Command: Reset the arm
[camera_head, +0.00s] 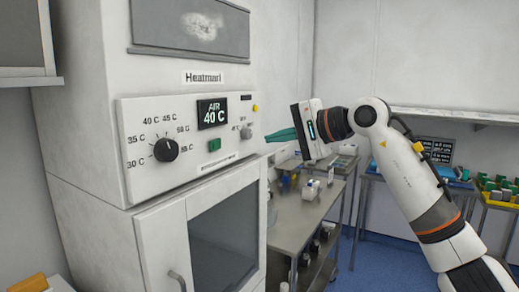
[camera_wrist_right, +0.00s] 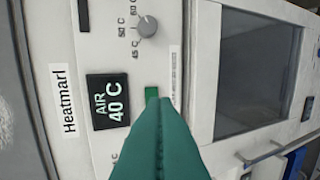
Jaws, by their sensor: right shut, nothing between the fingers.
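My right arm (camera_head: 410,165) comes in from the right and is bent, raised over the steel table. Its gripper (camera_head: 268,137) has green fingers pressed together, pointing left at the control panel of the white warming cabinet. The fingers look empty and a little apart from the panel. In the right wrist view the shut fingertips (camera_wrist_right: 160,103) appear just beside the green button (camera_wrist_right: 151,92); whether they touch it I cannot tell. My left gripper is not in view.
The cabinet's panel (camera_head: 130,190) has a black dial (camera_head: 166,149), a display (camera_head: 212,113) reading AIR 40 C and a green button (camera_head: 214,145). Its glass door (camera_head: 225,240) is closed. A steel table (camera_head: 295,235) with small items stands behind. Blue floor (camera_head: 375,255) shows at right.

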